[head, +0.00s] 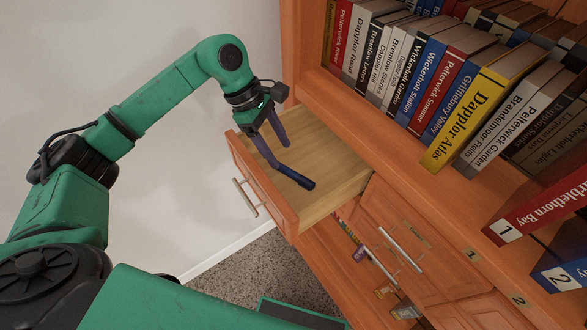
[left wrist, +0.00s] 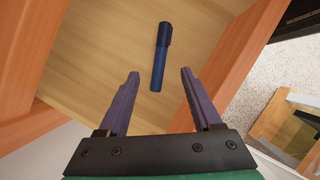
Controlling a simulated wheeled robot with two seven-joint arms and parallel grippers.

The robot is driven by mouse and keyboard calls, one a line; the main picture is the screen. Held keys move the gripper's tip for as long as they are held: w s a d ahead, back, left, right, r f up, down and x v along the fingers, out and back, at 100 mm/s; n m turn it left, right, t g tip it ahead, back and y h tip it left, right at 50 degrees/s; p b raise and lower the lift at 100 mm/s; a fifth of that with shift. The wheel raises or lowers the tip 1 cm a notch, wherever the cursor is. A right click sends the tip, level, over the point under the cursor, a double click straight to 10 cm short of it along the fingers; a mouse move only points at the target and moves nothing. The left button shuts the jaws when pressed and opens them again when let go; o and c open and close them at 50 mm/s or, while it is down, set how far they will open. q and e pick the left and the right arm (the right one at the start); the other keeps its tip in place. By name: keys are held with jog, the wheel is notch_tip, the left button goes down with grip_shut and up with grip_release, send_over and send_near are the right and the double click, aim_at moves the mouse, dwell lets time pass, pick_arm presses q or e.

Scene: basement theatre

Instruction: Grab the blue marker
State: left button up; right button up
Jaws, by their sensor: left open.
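The blue marker (head: 298,178) lies on the wooden floor of the open drawer (head: 328,158). In the left wrist view the whole marker (left wrist: 160,55) shows, with its darker cap end away from me. My left gripper (head: 281,155) is open and reaches down into the drawer. In the left wrist view its two fingers (left wrist: 160,75) stand either side of the marker's near end in the picture, with a gap on both sides. Nothing is held. How high the fingertips are above the drawer floor is hard to tell. My right gripper is not in view.
The orange cabinet's shelf (head: 405,150) holds rows of books (head: 450,85) right of the drawer. The drawer front (head: 262,185) with its metal handle stands near the gripper. Closed drawers (head: 405,250) are below right. A white wall (head: 180,30) is behind my left arm.

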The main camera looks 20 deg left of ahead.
aim_at(291, 172)
pick_arm(q)
jog(key=p+x, duration=0.3)
jog(key=x, duration=0.3)
jog(key=shift+s+d+f, duration=0.1)
jog(key=shift+d+f, duration=0.05)
jog(key=shift+d, duration=0.05)
jog(key=shift+f, duration=0.25)
jog(key=shift+f, duration=0.2)
grip_shut()
